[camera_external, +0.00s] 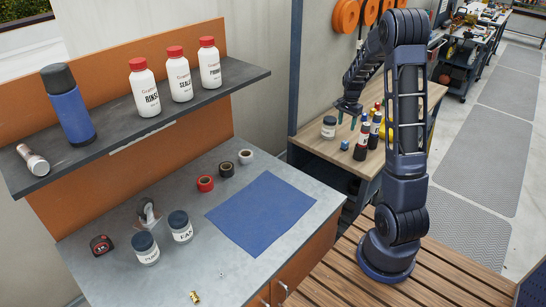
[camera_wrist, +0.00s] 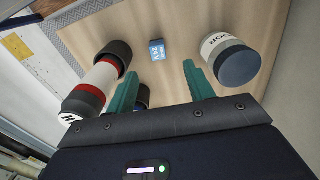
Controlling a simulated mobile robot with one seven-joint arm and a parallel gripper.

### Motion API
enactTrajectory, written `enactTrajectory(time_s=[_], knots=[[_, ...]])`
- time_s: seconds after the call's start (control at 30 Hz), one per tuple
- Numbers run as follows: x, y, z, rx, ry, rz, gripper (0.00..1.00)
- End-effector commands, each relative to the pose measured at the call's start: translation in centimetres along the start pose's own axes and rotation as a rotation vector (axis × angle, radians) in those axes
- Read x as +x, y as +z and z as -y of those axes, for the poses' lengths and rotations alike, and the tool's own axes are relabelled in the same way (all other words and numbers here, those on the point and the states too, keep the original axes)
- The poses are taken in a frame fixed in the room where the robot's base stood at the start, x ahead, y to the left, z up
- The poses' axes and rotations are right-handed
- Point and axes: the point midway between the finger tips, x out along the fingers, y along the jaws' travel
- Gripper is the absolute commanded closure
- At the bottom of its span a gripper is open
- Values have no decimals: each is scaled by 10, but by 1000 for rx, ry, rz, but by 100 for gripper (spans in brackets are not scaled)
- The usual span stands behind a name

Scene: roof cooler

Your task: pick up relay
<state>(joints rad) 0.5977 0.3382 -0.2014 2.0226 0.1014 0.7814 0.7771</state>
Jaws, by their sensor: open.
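The relay looks to be the small blue cube-shaped block (camera_external: 345,145) with white marking, sitting on the wooden bench (camera_external: 313,139). In the wrist view the block (camera_wrist: 157,50) lies on bare wood, beyond my fingertips and roughly between their lines. My gripper (camera_external: 346,118) is above the bench with its green fingers pointing down. In the wrist view my gripper (camera_wrist: 161,70) is open and empty, its two fingers wide apart. The block is not touched by either finger.
A dark-lidded jar (camera_wrist: 230,58) stands right of my fingers in the wrist view. A red, white and dark bottle (camera_wrist: 95,85) is close on the left. Several bottles (camera_external: 362,140) stand right of the block externally. A grey workbench (camera_external: 180,200) is at left.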

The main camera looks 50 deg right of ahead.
Motion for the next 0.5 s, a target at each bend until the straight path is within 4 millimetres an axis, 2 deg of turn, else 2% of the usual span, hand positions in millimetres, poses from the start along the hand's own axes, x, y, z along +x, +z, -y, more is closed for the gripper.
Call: enactTrajectory(time_s=[0.13, 0.5], knots=[[11, -12, -2, 36, 9, 2, 47], [57, -13, -4, 39, 12, 3, 47]])
